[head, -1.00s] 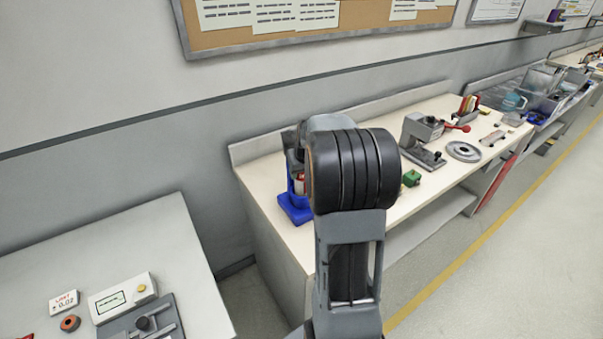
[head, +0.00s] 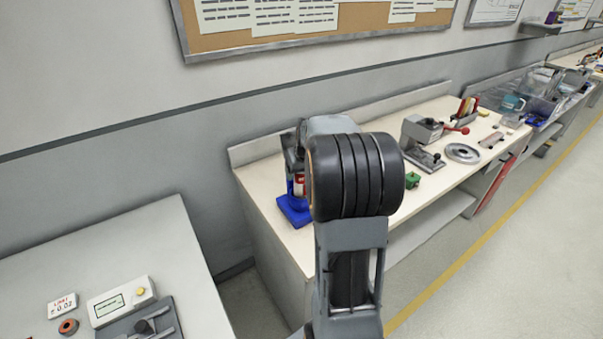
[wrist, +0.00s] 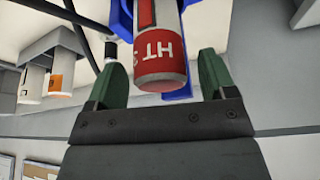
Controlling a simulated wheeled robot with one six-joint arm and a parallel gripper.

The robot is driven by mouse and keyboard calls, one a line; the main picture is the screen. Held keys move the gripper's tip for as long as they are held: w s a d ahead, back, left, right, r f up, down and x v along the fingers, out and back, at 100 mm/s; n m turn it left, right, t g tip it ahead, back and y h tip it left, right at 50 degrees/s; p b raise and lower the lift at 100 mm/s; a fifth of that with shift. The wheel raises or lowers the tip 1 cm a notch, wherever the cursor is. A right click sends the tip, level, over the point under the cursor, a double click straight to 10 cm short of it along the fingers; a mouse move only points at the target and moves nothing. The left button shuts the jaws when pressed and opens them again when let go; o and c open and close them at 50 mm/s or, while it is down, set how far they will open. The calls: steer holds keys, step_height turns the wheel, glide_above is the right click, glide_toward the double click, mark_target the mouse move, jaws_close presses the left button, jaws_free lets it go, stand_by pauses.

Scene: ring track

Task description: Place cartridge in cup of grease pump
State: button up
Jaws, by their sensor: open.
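The cartridge (wrist: 161,65), white with a red band lettered "HT", shows between my fingers in the wrist view. It also shows in the head view (head: 300,186), upright above the blue base of the grease pump (head: 292,212). Blue pump parts (wrist: 180,94) show behind it in the wrist view. My gripper (wrist: 159,52) is open, its green fingers on either side of the cartridge with a gap at each side. My arm hides part of the pump in the head view, and I cannot tell how deep the cartridge sits in the cup.
White canisters with orange marks (wrist: 61,78) show at the left of the wrist view. A second table (head: 130,240) stands at the left.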

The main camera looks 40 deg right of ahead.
steer(key=v, duration=1)
steer(key=s+a+f+n, duration=0.1)
steer(key=s+a+f, duration=0.2)
steer(key=s+a, duration=0.4)
steer(key=s+a+f+n+y, duration=0.1)
steer(key=s+a, duration=0.6)
steer(key=a, duration=0.8)
step_height(320, 180, down, 3)
steer(key=shift+s+a+r+n, duration=0.15)
steer(key=shift+a+n, duration=0.1)
steer(key=shift+n, duration=0.35)
